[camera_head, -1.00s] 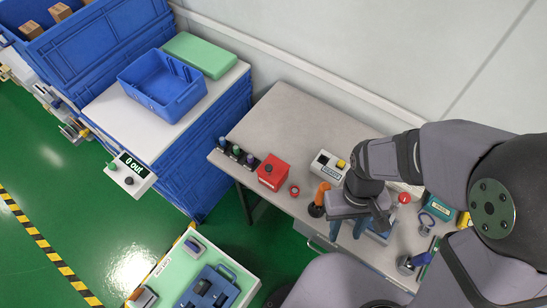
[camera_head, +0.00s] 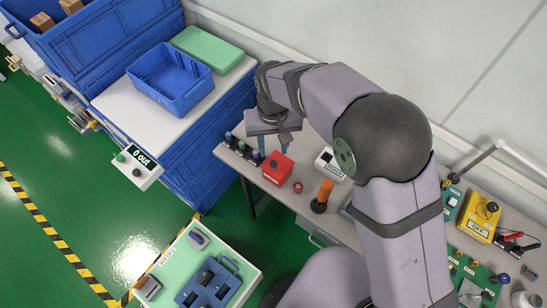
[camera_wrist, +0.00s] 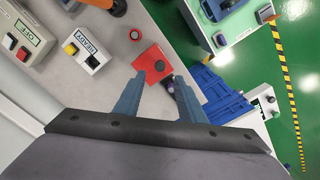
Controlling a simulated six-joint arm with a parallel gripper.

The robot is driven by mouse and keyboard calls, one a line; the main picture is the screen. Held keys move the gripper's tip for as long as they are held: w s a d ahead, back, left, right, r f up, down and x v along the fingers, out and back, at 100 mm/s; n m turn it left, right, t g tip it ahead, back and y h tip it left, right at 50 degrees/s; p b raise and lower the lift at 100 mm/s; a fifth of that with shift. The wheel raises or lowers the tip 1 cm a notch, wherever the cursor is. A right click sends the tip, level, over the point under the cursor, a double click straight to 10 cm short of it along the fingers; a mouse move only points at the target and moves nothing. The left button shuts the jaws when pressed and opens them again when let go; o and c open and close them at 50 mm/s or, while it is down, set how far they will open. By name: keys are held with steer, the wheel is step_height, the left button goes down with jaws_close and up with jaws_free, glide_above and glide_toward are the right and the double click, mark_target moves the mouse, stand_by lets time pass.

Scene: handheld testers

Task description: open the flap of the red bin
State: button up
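The red bin (camera_head: 277,169) is a small red box with a dark round spot on top, near the left end of the grey bench. It also shows in the wrist view (camera_wrist: 150,62), just beyond my fingertips. My gripper (camera_head: 273,146) is above and just behind the bin, pointing down. In the wrist view my gripper (camera_wrist: 159,76) is open and empty, its two fingers spread, with the bin's near part between and beyond the tips. I cannot tell whether the tips touch it. The bin's flap is not clearly distinguishable.
A row of dark-based, coloured-top pieces (camera_head: 241,147) stands left of the bin. A small red round part (camera_head: 298,187) and an orange-handled tool (camera_head: 322,196) are to its right. A READY box (camera_head: 329,164) is behind. The bench's front edge is close.

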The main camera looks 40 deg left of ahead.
mark_target(273, 163)
steer(key=shift+f+p, duration=1.3)
steer(key=shift+f, duration=2.3)
steer(key=shift+c, duration=0.3)
jaws_close()
